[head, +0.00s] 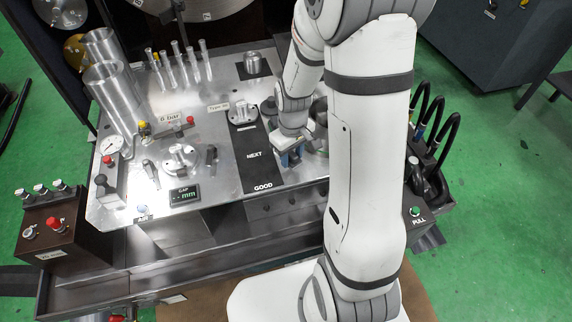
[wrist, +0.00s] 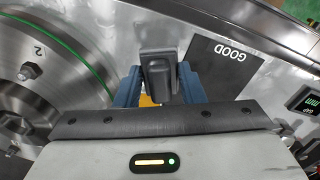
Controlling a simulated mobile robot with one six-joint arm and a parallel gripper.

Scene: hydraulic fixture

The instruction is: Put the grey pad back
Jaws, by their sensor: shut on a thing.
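My gripper (head: 291,157) is over the right part of the metal bench top, just right of the black strip marked NEXT and GOOD (head: 262,172). In the wrist view its blue fingers (wrist: 161,88) are shut on the grey pad (wrist: 160,72), a dark grey block with a raised middle. A bit of yellow shows between the fingers beneath it. In the head view the pad is hidden by my gripper and arm. The dark GOOD patch (wrist: 226,68) lies beside the pad in the wrist view. I cannot tell whether the pad touches the surface.
A large round metal disc (wrist: 38,75) is left of the gripper in the wrist view. A flanged part (head: 241,112) sits at the strip's far end. Black hoses (head: 436,125) are at right.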

